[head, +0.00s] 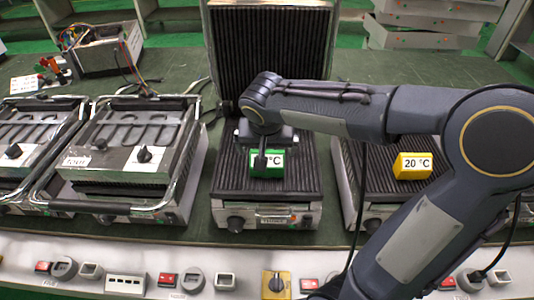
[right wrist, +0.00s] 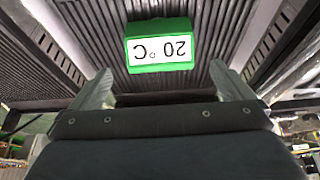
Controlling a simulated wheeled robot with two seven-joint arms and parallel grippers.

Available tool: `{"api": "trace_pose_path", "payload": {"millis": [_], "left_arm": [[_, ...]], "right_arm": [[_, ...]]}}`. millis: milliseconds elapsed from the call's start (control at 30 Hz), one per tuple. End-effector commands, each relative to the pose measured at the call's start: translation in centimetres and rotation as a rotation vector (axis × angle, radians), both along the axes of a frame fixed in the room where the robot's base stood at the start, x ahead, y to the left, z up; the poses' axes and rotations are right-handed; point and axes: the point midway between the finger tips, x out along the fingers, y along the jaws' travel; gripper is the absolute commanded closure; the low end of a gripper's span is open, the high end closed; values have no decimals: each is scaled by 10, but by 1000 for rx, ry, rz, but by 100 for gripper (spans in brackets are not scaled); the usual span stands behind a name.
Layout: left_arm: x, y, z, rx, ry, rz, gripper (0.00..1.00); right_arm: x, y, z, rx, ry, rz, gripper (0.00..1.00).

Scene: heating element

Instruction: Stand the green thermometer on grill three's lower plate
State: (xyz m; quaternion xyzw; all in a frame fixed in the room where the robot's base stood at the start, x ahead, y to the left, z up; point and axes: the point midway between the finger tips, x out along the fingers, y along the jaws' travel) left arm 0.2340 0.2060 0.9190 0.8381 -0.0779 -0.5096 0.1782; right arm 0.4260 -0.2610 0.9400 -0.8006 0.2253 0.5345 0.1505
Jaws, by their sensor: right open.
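The green thermometer (head: 273,171) reads 20 °C and stands on the ribbed lower plate (head: 232,180) of the middle grill, whose small front label seems to read three. The grill's lid (head: 270,40) is raised. My right gripper (head: 262,152) is over the thermometer and partly hides it in the head view. In the right wrist view my right gripper (right wrist: 163,88) is open, its fingers apart. There the green thermometer (right wrist: 160,62) is beyond the fingertips, between their lines, and neither finger appears to touch it. My left gripper is not in view.
Closed grills (head: 130,150) with bar handles are on the left. An opened box with wires (head: 100,50) sits behind them.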

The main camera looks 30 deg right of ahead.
Motion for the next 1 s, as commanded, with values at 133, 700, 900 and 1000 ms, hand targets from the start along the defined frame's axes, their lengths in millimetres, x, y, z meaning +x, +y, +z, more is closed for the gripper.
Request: {"api": "trace_pose_path", "payload": {"millis": [133,700,900,1000], "left_arm": [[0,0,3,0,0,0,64],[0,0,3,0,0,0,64],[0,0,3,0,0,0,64],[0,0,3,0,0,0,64]], "right_arm": [[-6,4,20,1,-2,-1,0],[-171,36,-8,300,-99,381,0],[-191,54,-17,351,-184,465,0],[-192,55,-18,353,-189,474,0]]}}
